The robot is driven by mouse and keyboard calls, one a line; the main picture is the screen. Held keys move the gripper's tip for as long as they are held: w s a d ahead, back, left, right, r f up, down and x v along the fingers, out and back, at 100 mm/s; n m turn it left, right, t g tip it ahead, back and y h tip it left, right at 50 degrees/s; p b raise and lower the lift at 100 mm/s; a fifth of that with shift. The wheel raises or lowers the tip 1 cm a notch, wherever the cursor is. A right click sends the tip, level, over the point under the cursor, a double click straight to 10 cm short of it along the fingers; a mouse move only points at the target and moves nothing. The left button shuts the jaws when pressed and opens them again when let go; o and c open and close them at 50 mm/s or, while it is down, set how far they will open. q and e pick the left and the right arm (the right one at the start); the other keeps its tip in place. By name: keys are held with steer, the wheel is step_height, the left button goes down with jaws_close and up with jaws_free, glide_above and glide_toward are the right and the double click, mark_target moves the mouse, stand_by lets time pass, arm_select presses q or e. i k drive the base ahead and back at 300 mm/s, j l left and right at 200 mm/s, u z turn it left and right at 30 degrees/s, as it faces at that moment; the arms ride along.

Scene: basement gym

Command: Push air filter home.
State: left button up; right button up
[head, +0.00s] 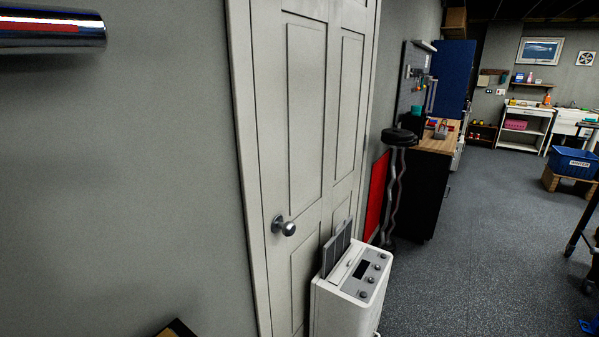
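The air filter (337,247) is a flat grey panel with a paler edge. It stands up out of the back of a white appliance (335,308), with much of its height above the top. The appliance has a grey control panel (368,276) with a dark display and several knobs. It stands in front of a white door, at the bottom middle of the head view. The filter's lower part is hidden inside or behind the housing, so I cannot tell how deep it sits. Neither of my grippers is in view.
The white door (305,110) has a round metal knob (284,226) left of the filter. A chrome cylinder (50,32) juts in at upper left. Behind the appliance are a red panel (376,195), a curl bar (398,190) and a workbench (430,185).

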mark_target(333, 250)
steer(key=l+u, duration=0.15)
steer(key=u, duration=0.6)
steer(key=i+l+u, duration=0.15)
steer(key=l+u, duration=0.35)
steer(key=l, duration=0.5)
steer(key=l+u, duration=0.45)
steer(key=l, duration=0.5)
